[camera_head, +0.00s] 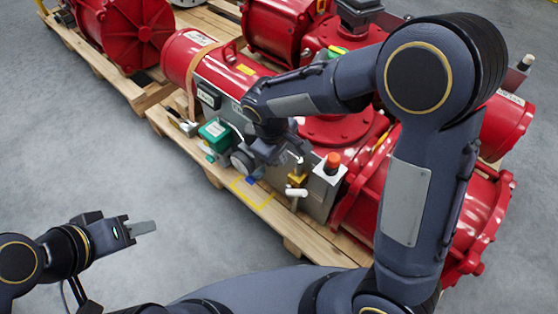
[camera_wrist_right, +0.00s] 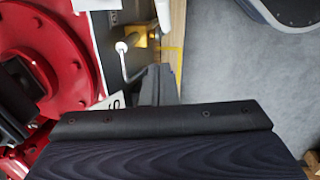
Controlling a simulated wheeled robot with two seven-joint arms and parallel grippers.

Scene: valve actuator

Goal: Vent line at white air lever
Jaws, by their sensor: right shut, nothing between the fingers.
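The white air lever (camera_head: 297,192) sits at the front of the red actuator's grey control panel, just below a brass valve body (camera_head: 297,179). In the right wrist view a white round end and bent white rod (camera_wrist_right: 123,62) show beside the yellow brass fitting (camera_wrist_right: 140,38). My right gripper (camera_wrist_right: 158,85) is shut and empty, its fingertips close to the bent rod; contact cannot be told. In the head view my right wrist hides much of that gripper, left of the lever. My left gripper (camera_head: 142,228) is over bare floor at lower left, away from the actuator; its jaw gap is unclear.
A red-topped button (camera_head: 332,160) stands right of the lever. A green box (camera_head: 214,133) is left of my right wrist. The red actuator (camera_head: 320,130) rests on a wooden pallet (camera_head: 262,205) with a yellow outline. The grey floor (camera_head: 90,170) at left is clear.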

